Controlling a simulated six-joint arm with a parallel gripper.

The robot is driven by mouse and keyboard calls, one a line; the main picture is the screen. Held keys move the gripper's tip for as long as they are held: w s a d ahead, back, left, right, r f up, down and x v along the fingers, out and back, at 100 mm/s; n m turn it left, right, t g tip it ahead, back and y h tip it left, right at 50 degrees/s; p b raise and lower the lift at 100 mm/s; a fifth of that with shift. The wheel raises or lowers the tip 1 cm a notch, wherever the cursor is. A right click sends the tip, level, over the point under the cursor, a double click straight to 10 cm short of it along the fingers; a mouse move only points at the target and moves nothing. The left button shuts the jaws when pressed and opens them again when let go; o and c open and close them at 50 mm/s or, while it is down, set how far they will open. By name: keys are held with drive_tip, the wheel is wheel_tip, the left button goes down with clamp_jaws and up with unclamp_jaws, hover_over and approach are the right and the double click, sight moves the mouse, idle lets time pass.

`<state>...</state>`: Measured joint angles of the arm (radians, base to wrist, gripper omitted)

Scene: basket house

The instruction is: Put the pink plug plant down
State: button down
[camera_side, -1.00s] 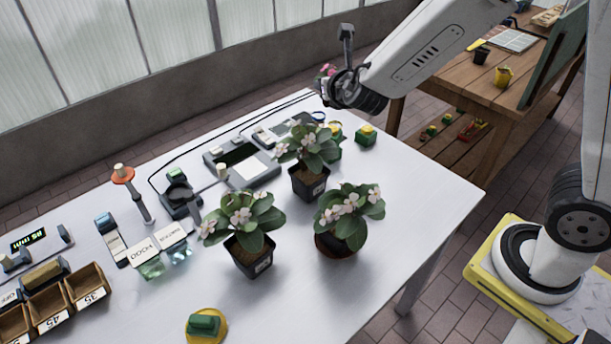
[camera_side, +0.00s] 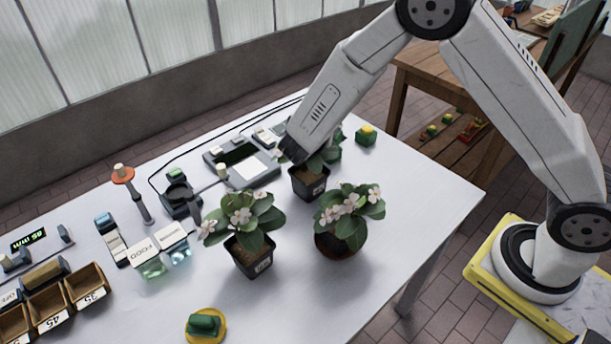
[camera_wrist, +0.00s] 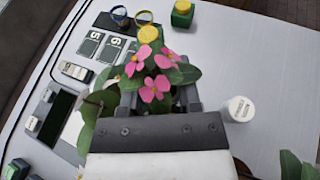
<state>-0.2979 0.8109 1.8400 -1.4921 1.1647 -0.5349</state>
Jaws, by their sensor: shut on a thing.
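The pink plug plant (camera_wrist: 155,75), with pink flowers and green leaves, sits between the fingers of my gripper (camera_wrist: 158,98) in the wrist view. Its lower part is hidden, so I cannot tell whether it touches the table. In the side view my wrist comes down over the back of the white table (camera_side: 395,190), beside the back potted plant (camera_side: 308,184). There the fingertips and the pink plant are hidden behind my wrist and the leaves.
Two more white-flowered potted plants (camera_side: 250,255) (camera_side: 347,240) stand in front. A grey device (camera_side: 240,165) is to the left. A green block with a yellow top (camera_side: 366,137) stands at the right back. A yellow dish (camera_side: 220,328) lies at the front. The table's right part is clear.

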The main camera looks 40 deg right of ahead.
drive_tip(key=shift+s+f+m+g, duration=0.2)
drive_tip(key=shift+f+m+g, duration=0.1)
drive_tip(key=shift+f, duration=0.15)
drive_tip(key=shift+w, duration=0.1)
drive_tip(key=shift+w+d+f, duration=0.1)
drive_tip(key=shift+w+f, duration=1.5)
drive_tip(key=shift+w, duration=0.65)
drive_tip(key=shift+w+d+f, duration=0.1)
drive_tip(key=shift+w+f, duration=1.45)
drive_tip(key=shift+w, duration=0.65)
drive_tip(key=shift+w+d+f, duration=0.1)
drive_tip(key=shift+w+f, duration=1.5)
drive_tip(key=shift+w, duration=0.65)
drive_tip(key=shift+w+f, duration=0.1)
drive_tip(key=shift+w+f, duration=0.1)
drive_tip(key=shift+f, duration=1.55)
